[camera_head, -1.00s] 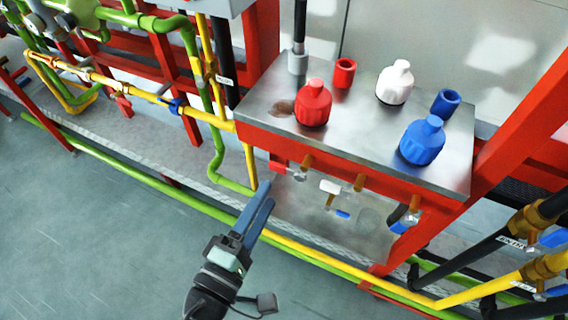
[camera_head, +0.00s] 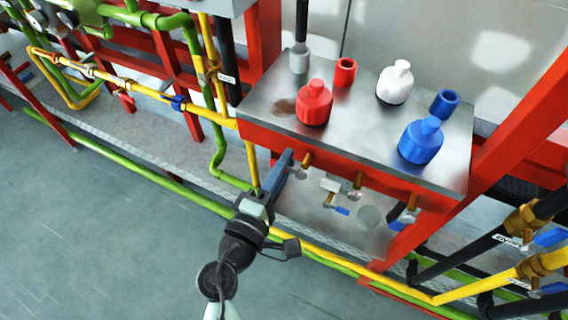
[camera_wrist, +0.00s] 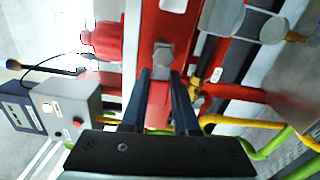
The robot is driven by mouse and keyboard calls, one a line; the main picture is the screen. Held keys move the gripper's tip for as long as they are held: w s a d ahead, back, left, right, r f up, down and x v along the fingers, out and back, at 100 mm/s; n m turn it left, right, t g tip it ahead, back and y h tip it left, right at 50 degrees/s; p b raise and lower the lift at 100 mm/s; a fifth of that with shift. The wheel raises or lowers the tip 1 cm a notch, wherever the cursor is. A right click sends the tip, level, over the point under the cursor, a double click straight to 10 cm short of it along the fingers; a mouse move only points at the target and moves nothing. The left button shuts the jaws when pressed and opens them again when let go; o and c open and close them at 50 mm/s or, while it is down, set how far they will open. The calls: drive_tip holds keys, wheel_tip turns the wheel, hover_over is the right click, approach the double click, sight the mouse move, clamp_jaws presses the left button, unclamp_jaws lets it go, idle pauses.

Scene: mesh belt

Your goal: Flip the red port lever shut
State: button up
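My gripper (camera_head: 287,158) is at the left front corner of the metal-topped bench, just below its red front rail. In the wrist view my gripper (camera_wrist: 166,75) has its two dark fingers apart, with a visible gap. The red lever is not clear in the head view, where my fingers cover its place beside the leftmost valve (camera_head: 301,171). In the wrist view a red part (camera_wrist: 157,104) shows between the fingers, with a grey block beyond it. I cannot tell whether this is the lever or the rail, nor whether the fingers touch it.
The bench top (camera_head: 350,135) carries a red bottle (camera_head: 314,103), a white bottle (camera_head: 395,84) and a blue bottle (camera_head: 421,142). Yellow pipe (camera_head: 252,165) and green pipe (camera_head: 217,150) run close on the left.

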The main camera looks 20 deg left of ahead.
clamp_jaws()
drive_tip(key=shift+m+b, duration=0.4)
drive_tip(key=shift+b, duration=0.15)
drive_tip(key=shift+r, duration=0.15)
drive_tip(key=o, duration=0.6)
unclamp_jaws()
drive_tip(key=shift+c, duration=0.2)
drive_tip(key=s+b, duration=0.2)
drive_tip(key=s, duration=1.1)
drive_tip(key=shift+a, duration=0.25)
